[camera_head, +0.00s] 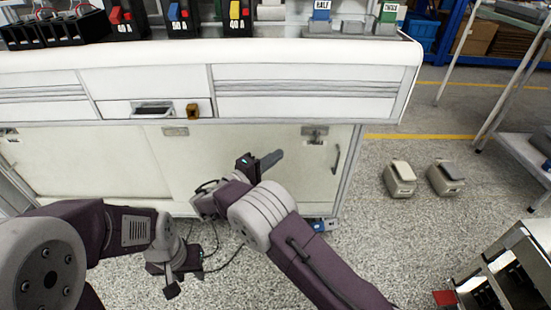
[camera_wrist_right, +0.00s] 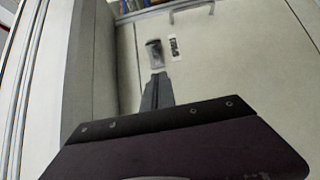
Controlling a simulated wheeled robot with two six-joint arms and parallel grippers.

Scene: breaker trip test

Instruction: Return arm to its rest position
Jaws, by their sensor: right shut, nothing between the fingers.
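My right arm comes in from the lower right of the head view. Its gripper (camera_head: 270,160) is in front of the white cabinet doors (camera_head: 100,165), below the bench top, with its fingers together and empty. In the right wrist view the closed dark fingers (camera_wrist_right: 158,78) point toward a pale cabinet panel with a dark latch (camera_wrist_right: 155,53). My left arm comes in from the left, and its gripper (camera_head: 172,288) hangs low over the floor, pointing down. Its fingers are too small to judge.
Breakers marked 40 A (camera_head: 238,18) and several other devices stand on the white bench (camera_head: 200,52). Two foot pedals (camera_head: 400,178) (camera_head: 445,177) are on the floor at right. A metal rack (camera_head: 500,280) stands at the lower right.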

